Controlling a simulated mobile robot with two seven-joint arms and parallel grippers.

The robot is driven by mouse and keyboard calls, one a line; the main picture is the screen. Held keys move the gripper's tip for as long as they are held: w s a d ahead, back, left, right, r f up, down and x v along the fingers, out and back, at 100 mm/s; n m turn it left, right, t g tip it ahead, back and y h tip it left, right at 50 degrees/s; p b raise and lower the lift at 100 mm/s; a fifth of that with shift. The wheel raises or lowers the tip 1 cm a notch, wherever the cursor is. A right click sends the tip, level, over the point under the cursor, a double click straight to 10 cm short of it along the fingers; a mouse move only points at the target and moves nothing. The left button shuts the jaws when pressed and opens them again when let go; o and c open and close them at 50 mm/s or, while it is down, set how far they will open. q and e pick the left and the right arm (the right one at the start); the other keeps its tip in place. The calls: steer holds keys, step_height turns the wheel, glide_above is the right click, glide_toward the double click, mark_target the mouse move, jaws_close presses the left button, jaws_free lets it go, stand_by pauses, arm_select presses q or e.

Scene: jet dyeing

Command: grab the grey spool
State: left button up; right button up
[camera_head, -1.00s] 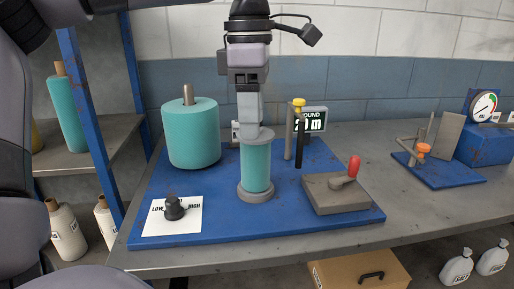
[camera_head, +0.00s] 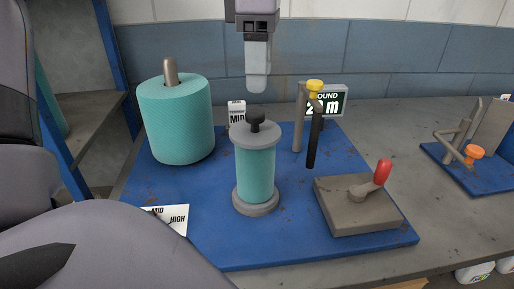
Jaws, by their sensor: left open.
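The grey spool (camera_head: 255,199) stands upright on the blue board, near its middle. It has grey end discs, teal thread wound between them and a black knob on top. My left gripper (camera_head: 257,88) points straight down, higher in the picture than the spool, with a visible gap between its fingertips and the knob. Its jaws are open and empty, though its fingers overlap in this view. My right gripper is not in view.
A large teal roll (camera_head: 177,118) stands left of the spool. A post with a yellow knob (camera_head: 314,86) and a grey block with a red-handled lever (camera_head: 384,172) stand to the right. My grey arm link covers the lower left, partly hiding a card (camera_head: 174,218).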

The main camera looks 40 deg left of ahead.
mark_target(255, 112)
arm_select(q)
steer(key=shift+a+f, duration=0.1)
steer(key=shift+f, duration=0.05)
steer(key=f, duration=0.7)
steer(key=shift+s+a, duration=0.2)
steer(key=shift+a, duration=0.05)
steer(key=shift+r, duration=0.1)
steer(key=shift+c, duration=0.3)
jaws_close()
steer(key=shift+r, duration=0.1)
